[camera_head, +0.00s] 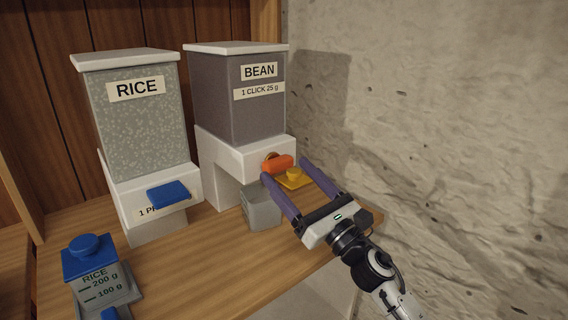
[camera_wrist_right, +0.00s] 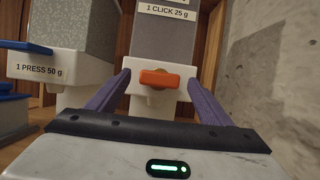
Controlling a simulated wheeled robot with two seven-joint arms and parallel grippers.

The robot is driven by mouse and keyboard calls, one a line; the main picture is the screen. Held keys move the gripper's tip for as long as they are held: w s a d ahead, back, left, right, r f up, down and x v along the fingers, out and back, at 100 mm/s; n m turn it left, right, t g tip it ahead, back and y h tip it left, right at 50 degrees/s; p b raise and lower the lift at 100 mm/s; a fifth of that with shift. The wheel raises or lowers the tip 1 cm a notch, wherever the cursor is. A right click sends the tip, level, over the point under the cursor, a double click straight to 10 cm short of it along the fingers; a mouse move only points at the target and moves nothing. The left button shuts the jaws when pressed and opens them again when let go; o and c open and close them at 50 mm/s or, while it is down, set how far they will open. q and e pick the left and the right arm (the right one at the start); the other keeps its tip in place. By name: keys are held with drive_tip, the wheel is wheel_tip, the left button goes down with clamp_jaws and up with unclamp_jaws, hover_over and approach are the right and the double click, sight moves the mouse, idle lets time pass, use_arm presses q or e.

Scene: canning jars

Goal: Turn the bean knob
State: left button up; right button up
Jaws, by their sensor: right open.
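The bean dispenser (camera_head: 236,105) has a grey see-through bin, a white lid and a white base. Its orange knob (camera_head: 279,163) is on the front of the base and lies about level, also seen in the right wrist view (camera_wrist_right: 159,78). My right gripper (camera_head: 285,168) is open in front of the dispenser. In the right wrist view its two purple fingers (camera_wrist_right: 155,90) stand one on each side of the knob, with gaps; whether they reach as far as the knob I cannot tell. My left gripper is not in view.
A rice dispenser (camera_head: 140,130) with a blue press lever (camera_head: 168,194) stands left. A grey container (camera_head: 262,208) is below the bean knob, with a yellow lid (camera_head: 294,178) behind my fingers. A blue-lidded rice jar (camera_head: 95,270) is front left. A rough wall (camera_head: 440,130) is close on the right.

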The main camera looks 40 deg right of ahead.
sight(277, 164)
drive_tip(key=shift+x, duration=1.05)
drive_tip(key=shift+w, duration=0.3)
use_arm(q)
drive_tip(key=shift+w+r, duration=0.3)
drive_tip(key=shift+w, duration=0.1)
use_arm(e)
drive_tip(key=c, duration=1)
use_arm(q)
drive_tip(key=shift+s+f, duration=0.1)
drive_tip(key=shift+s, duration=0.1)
use_arm(e)
drive_tip(key=shift+c, duration=0.2)
use_arm(q)
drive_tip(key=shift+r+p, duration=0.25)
drive_tip(key=shift+p, duration=0.1)
use_arm(e)
drive_tip(key=shift+r+m+h, duration=0.1)
drive_tip(key=shift+m+h, duration=0.3)
drive_tip(key=shift+m, duration=0.2)
